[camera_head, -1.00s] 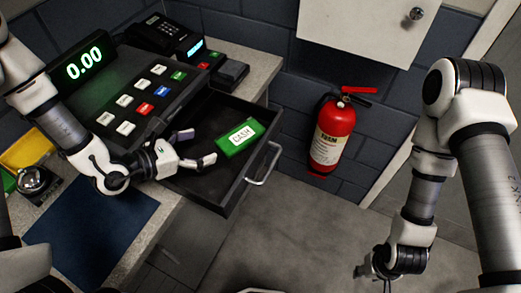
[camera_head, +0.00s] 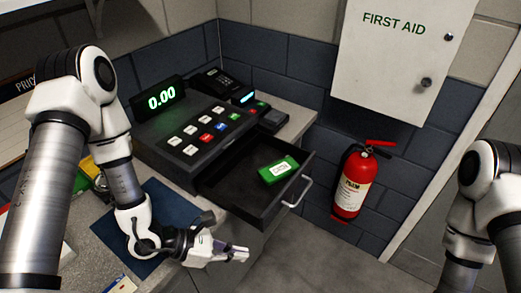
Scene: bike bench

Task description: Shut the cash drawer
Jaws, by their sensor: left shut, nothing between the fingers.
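The cash drawer (camera_head: 237,196) is pulled out of the black cash register (camera_head: 165,128) and stands open over the counter's edge. It has a metal bow handle (camera_head: 299,191) on its front. A green cash box or bundle labelled CASH (camera_head: 278,170) lies inside the drawer. My left gripper (camera_head: 240,254) is shut and empty, below and in front of the drawer in the picture, apart from it. My right arm shows at the right edge, but its gripper is out of the picture.
A card terminal (camera_head: 215,82) stands behind the register. A red fire extinguisher (camera_head: 352,183) and a white first aid cabinet (camera_head: 395,55) are on the wall to the right. A blue mat (camera_head: 178,202) lies on the counter. The space right of the drawer is clear.

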